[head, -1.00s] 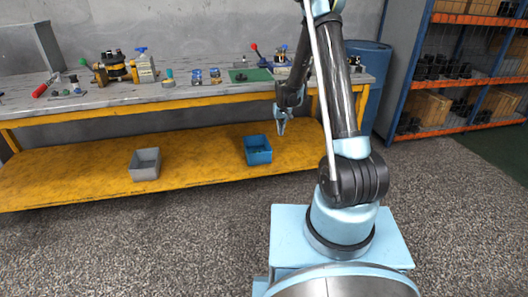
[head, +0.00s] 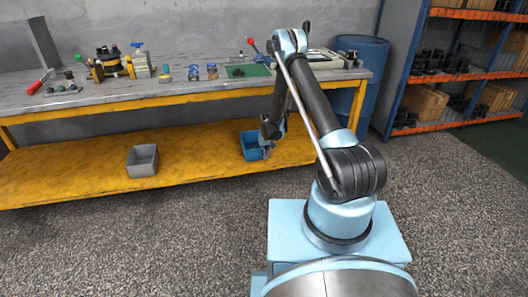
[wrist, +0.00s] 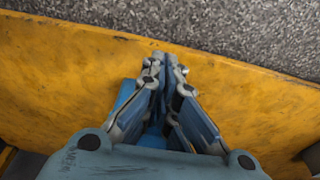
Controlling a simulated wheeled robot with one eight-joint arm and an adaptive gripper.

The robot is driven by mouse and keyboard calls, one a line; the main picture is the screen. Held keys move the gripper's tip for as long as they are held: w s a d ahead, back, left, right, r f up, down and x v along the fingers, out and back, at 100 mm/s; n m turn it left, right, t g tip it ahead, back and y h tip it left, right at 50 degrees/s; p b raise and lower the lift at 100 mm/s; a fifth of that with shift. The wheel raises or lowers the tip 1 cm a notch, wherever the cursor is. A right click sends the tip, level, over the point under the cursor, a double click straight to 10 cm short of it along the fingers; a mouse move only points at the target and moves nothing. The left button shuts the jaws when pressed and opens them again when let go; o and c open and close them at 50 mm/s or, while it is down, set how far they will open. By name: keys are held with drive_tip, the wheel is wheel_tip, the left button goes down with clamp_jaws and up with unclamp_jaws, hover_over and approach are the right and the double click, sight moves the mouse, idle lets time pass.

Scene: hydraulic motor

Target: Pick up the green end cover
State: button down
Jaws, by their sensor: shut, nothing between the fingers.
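I cannot make out the green end cover for certain in either view. My gripper (head: 267,155) is low in front of the bench, at the right side of the blue bin (head: 250,148). In the wrist view my gripper (wrist: 163,66) is shut with its fingertips together and nothing between them. Part of the blue bin (wrist: 124,93) shows behind the fingers there. The bin's inside is mostly hidden by my arm in the head view.
The grey workbench (head: 130,91) carries several tools and parts, and a green mat (head: 246,71). A grey bin (head: 142,162) stands on the yellow lower shelf (head: 75,171). A blue barrel (head: 369,75) and a loaded rack (head: 450,78) are at right. The gravelly floor in front is clear.

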drive_tip(key=w+a+f, duration=0.1)
drive_tip(key=w+a, duration=0.2)
drive_tip(key=w, duration=0.7)
drive_tip(key=shift+w+f, duration=0.25)
drive_tip(key=shift+w, duration=0.1)
